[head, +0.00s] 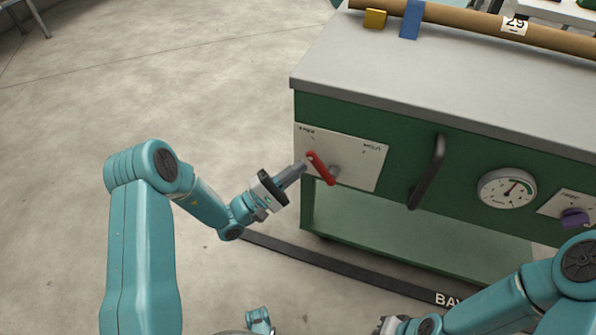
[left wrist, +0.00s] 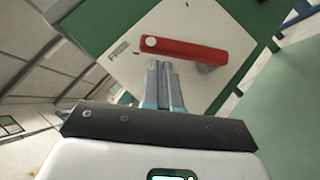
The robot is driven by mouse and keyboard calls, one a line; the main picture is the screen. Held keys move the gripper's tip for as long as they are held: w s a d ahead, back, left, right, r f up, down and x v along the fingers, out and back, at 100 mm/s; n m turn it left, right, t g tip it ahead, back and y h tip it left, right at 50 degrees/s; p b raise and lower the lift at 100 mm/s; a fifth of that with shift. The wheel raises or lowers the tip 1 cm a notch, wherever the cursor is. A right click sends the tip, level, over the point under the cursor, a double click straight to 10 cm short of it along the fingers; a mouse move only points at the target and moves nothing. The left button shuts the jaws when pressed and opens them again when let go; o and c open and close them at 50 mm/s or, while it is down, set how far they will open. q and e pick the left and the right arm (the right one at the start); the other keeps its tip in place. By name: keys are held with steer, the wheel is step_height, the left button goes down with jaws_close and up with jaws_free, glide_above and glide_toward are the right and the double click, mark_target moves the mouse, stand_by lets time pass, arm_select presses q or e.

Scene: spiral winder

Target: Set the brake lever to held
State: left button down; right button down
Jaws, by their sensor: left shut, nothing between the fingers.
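The red brake lever (head: 320,168) sits on a white plate (head: 358,163) on the front of the green machine. Its upper end leans up and left, toward the plate's left label; a second label is at the upper right, and both are too small to read surely in the head view. In the left wrist view the lever (left wrist: 190,50) has a white round end beside a label that looks like FREE. My left gripper (head: 303,166) is shut and empty, its tips at the lever's left side; contact is unclear. My right gripper (head: 388,325) is mostly cut off at the bottom edge.
A black handle (head: 428,172), a round gauge (head: 507,188) and a purple knob (head: 574,218) are on the machine's front, to the right. A brown tube (head: 460,16) lies across the grey top. Open floor (head: 200,90) is at the left.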

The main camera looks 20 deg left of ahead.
arm_select(q)
steer(key=shift+d+r, duration=0.25)
steer(key=shift+d, duration=0.15)
steer(key=shift+r, duration=0.15)
